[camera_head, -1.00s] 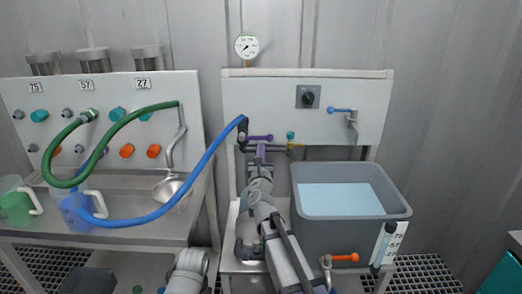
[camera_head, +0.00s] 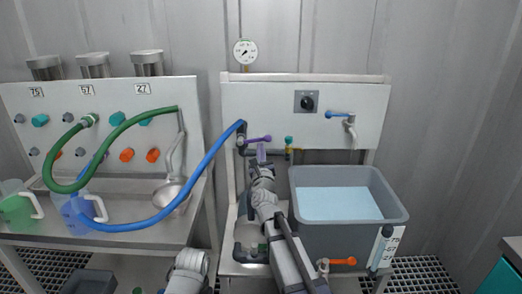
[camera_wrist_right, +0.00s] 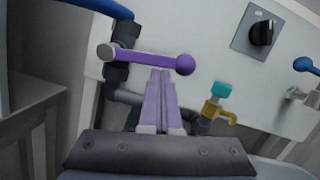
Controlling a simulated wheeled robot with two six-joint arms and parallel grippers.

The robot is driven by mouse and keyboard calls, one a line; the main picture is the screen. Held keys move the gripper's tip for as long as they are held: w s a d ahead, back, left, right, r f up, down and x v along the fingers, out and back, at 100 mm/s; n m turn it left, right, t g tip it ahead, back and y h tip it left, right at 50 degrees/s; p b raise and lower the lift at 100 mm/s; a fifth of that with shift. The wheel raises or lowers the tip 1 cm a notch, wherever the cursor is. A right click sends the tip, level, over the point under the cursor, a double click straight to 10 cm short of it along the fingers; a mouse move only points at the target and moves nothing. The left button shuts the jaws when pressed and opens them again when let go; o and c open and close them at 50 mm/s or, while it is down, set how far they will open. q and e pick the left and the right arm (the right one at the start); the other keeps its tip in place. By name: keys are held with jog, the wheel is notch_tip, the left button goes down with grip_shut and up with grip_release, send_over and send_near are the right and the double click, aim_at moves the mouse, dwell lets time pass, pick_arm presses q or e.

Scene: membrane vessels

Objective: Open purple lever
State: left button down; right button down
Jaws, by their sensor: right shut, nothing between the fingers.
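The purple lever (camera_head: 259,139) is on the dark pipe valve at the left of the right-hand panel, in the head view. In the right wrist view the lever (camera_wrist_right: 150,58) lies nearly level, from a grey hub at left to a round purple knob at right. My right gripper (camera_head: 261,148) is just below the lever. In the wrist view its two purple fingers (camera_wrist_right: 161,73) are shut together and empty, with their tips at the lower edge of the lever. I cannot tell whether they touch it. My left gripper is out of view.
A blue hose (camera_head: 180,209) runs to the pipe by the lever. A teal-handled yellow tap (camera_head: 289,146) is close on the right, above a grey tub (camera_head: 348,234) of water. A black knob (camera_head: 306,101) and blue-handled tap (camera_head: 340,115) are on the panel.

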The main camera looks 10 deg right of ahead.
aim_at(261, 140)
jog(key=shift+d+r+n+y+p, duration=0.1)
jog(key=shift+r+n+y+p, duration=0.3)
jog(key=shift+r+n+p, duration=0.55)
jog(key=n+p, duration=0.1)
jog(key=n, duration=0.1)
jog(key=r+n+y+p, duration=0.1)
jog(key=shift+r+n, duration=0.3)
jog(key=shift+n, duration=0.05)
jog(key=w+a+r+n+g+y+p, duration=0.1)
jog(key=a+r+n+p, duration=0.3)
jog(key=n+p, duration=0.4)
jog(key=n+g, duration=0.1)
jog(key=n, duration=0.1)
jog(key=shift+a+r+n+y, duration=0.3)
jog(key=shift+a+y, duration=0.05)
jog(key=shift+y, duration=0.05)
jog(key=shift+w, duration=0.1)
